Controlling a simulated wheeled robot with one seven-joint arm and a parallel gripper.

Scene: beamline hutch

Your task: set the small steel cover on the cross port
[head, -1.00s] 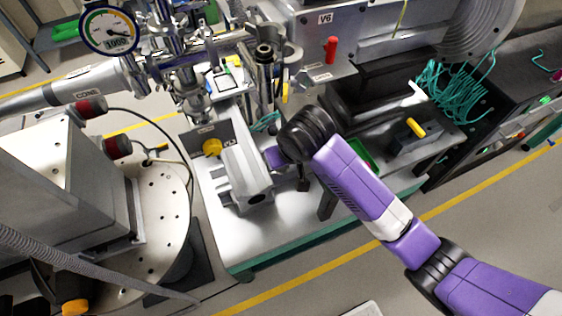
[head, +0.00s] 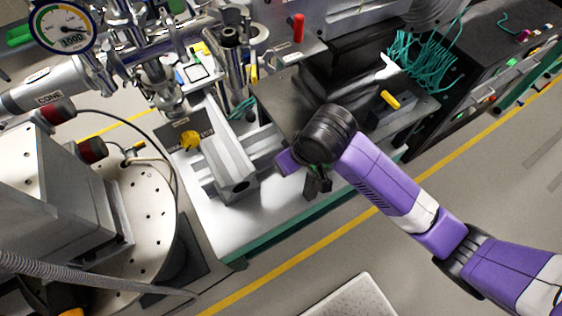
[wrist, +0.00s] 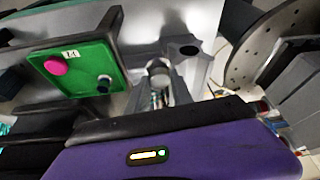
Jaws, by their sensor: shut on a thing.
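My gripper (head: 317,185) hangs over the front part of the bench, right of the long aluminium block, with its dark fingers pointing down. In the wrist view it (wrist: 160,95) is shut on a small round, shiny steel piece (wrist: 158,68), which looks like the small steel cover. My wrist hides this piece in the head view. An upright steel fitting with an open round top (head: 231,38), which may be the cross port, stands at the back of the bench. My gripper is well apart from it, nearer the front.
A pressure gauge (head: 64,28) and steel pipework crowd the back left. A green panel with a magenta button (wrist: 85,68) shows in the wrist view. The bench front is clear.

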